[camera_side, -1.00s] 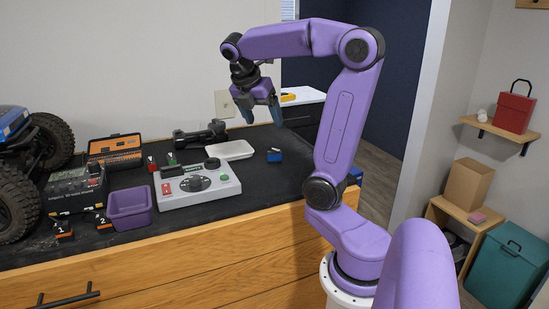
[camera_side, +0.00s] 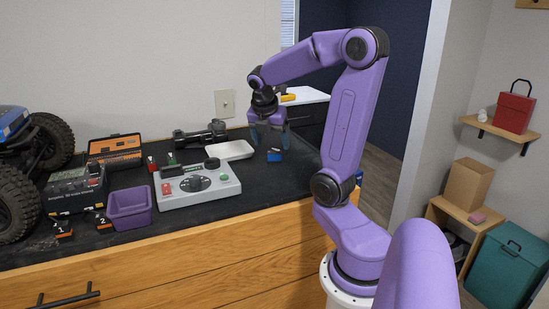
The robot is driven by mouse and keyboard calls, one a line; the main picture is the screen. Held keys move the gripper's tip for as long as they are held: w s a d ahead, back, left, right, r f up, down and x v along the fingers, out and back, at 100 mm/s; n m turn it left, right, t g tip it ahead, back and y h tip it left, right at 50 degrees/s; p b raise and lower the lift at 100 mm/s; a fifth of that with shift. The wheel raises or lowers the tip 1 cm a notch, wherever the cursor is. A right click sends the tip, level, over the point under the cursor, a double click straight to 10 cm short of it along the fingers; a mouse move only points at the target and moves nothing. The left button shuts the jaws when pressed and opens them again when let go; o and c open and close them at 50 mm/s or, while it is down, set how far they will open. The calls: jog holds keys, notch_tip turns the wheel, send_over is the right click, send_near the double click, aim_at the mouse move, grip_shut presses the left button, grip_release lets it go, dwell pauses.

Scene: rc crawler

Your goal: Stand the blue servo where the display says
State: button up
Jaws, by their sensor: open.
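The blue servo (camera_side: 274,156) is a small blue block with a pale top part, standing on the black mat near the right end of the bench. My gripper (camera_side: 270,142) points down just above and behind it, its two fingers apart and empty; I cannot tell whether they reach around its top. A dark box with a small screen (camera_side: 75,185), perhaps the display, stands at the left; its text is too small to read. Small black markers numbered 1 (camera_side: 63,231) and 2 (camera_side: 102,222) sit in front of it.
A grey control panel (camera_side: 196,186) with a dial and red button lies mid-bench. Around it are a purple bin (camera_side: 130,208), a white tray (camera_side: 231,150), an orange case (camera_side: 115,148) and a black part (camera_side: 200,133). A large-wheeled crawler (camera_side: 18,205) fills the left.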

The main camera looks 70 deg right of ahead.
aim_at(275, 151)
jog(key=shift+d+x, duration=0.15)
jog(key=shift+x, duration=1.3)
jog(key=shift+d+x, duration=0.15)
jog(key=shift+x, duration=1.25)
jog(key=shift+r, duration=0.1)
jog(key=c, duration=1.2)
